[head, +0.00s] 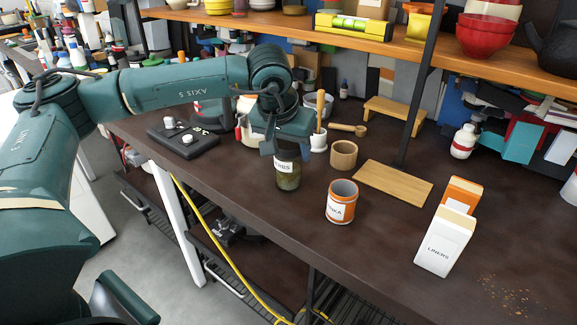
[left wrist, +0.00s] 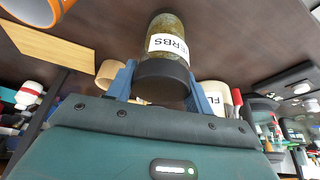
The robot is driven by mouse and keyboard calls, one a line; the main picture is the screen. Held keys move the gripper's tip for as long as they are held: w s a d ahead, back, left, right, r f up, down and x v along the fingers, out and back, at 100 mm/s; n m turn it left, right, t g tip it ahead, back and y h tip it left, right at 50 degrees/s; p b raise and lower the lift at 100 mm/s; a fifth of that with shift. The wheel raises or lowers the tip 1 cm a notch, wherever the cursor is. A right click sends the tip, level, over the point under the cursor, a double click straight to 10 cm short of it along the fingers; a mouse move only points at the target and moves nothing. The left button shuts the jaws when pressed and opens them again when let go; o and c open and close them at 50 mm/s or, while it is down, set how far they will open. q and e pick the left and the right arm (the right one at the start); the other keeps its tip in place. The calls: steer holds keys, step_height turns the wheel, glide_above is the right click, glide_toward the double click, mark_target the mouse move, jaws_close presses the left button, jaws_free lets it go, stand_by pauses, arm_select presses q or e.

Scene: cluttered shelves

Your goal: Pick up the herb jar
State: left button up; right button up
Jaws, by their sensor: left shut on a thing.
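The herb jar (head: 288,175) is a clear jar of greenish-brown contents with a dark lid and a white label, upright near the table's front edge. In the left wrist view the jar (left wrist: 168,43) shows its "HERBS" label, with the dark lid nearest the camera. My left gripper (head: 285,148) comes down from above and is shut on the jar at its lid end. Its blue fingers (left wrist: 160,88) stand on either side of the lid. I cannot tell whether the jar's base touches the table. My right gripper is not in view.
An orange-and-white can (head: 341,203) stands just right of the jar. A wooden cup (head: 343,155) and a mortar with pestle (head: 318,140) are behind. A shelf (head: 480,68) overhangs the back.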

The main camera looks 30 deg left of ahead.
arm_select(q)
steer(key=shift+c, duration=0.5)
steer(key=shift+r, duration=0.25)
step_height(320, 180, up, 9)
steer(key=shift+f+p, duration=0.2)
steer(key=shift+p, duration=0.25)
steer(key=shift+r, duration=0.5)
steer(key=o, duration=0.6)
steer(key=shift+c, duration=0.2)
steer(key=c, duration=0.6)
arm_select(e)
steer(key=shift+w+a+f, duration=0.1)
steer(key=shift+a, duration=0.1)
arm_select(q)
steer(key=shift+o, duration=0.2)
